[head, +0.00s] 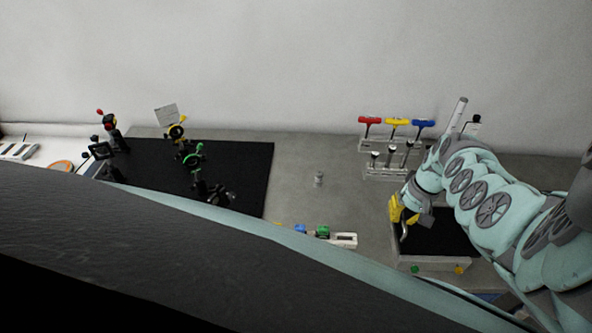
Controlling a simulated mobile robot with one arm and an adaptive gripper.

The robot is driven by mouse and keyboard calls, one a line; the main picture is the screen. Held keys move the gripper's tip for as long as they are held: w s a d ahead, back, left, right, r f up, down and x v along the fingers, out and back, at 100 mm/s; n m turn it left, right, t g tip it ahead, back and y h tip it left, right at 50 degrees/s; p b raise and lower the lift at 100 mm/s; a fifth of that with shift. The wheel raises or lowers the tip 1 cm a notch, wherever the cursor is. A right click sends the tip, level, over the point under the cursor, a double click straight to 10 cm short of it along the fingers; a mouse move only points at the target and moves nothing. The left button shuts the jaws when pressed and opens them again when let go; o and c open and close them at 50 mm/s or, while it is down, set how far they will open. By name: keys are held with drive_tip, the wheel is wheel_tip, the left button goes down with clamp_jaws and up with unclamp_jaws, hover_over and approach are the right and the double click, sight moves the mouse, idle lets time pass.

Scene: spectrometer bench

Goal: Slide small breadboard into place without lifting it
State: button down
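The small breadboard (438,244) is a black-topped square with a pale front edge, at the right of the bench in the head view. Green and yellow marks sit at its front edge. My gripper (402,214), with yellow fingers, is over the board's left side. A small silver curved piece (404,231) shows just below the fingers; whether they touch it is unclear. Whether the fingers are open or shut cannot be made out. My arm hides the board's right part. A large black breadboard (245,172) with several optic mounts lies at the left.
A rack (385,173) with red, yellow and blue T-handled tools stands behind the small breadboard. A small grey post (318,179) stands mid-bench. Small coloured parts and a white block (344,240) lie near the front.

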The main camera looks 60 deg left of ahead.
drive_tip(key=shift+s+a, duration=0.7)
drive_tip(key=shift+s, duration=0.2)
drive_tip(key=c, duration=1.1)
unclamp_jaws()
drive_tip(key=shift+o, duration=0.2)
drive_tip(key=shift+w+r, duration=0.1)
drive_tip(key=shift+w+r, duration=0.15)
drive_tip(key=shift+r, duration=0.55)
wheel_tip(320, 180, up, 10)
drive_tip(key=w+d, duration=0.1)
drive_tip(key=shift+w+d, duration=0.2)
drive_tip(key=shift+d, duration=0.05)
